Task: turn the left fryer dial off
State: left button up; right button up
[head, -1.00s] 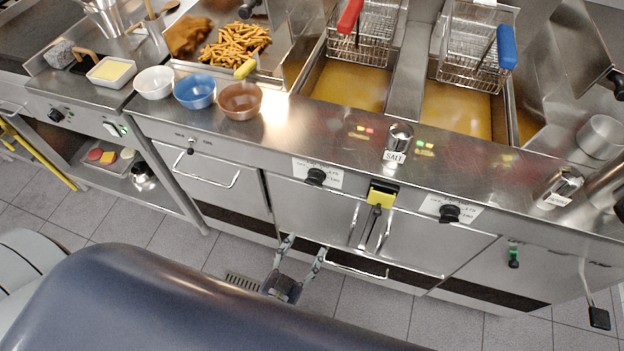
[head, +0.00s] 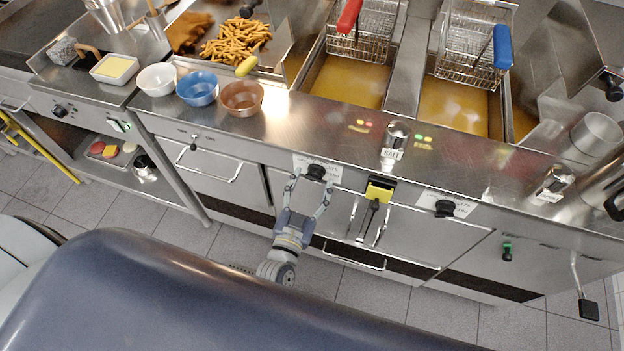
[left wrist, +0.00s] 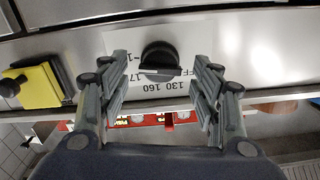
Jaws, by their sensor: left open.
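The left fryer dial (head: 316,172) is a black knob on a white printed label on the steel fryer front. In the left wrist view the dial (left wrist: 160,58) shows between the fingertips, its grip bar lying about level across the picture. My left gripper (head: 311,179) is open at the dial, one finger on each side. In the left wrist view there are gaps between the fingers (left wrist: 160,66) and the knob. A second black dial (head: 444,208) on its own label sits farther right. My right gripper is not in view.
A yellow pad on a black holder (head: 379,191) hangs on the front between the dials, with tongs below it. Fry baskets (head: 362,40) stand over the oil vats. A salt shaker (head: 395,140) and bowls (head: 197,92) stand along the counter.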

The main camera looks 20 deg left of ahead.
pick_arm(q)
jog(key=shift+w, duration=0.6)
jog(key=c, duration=1.1)
jog(key=shift+o, duration=0.2)
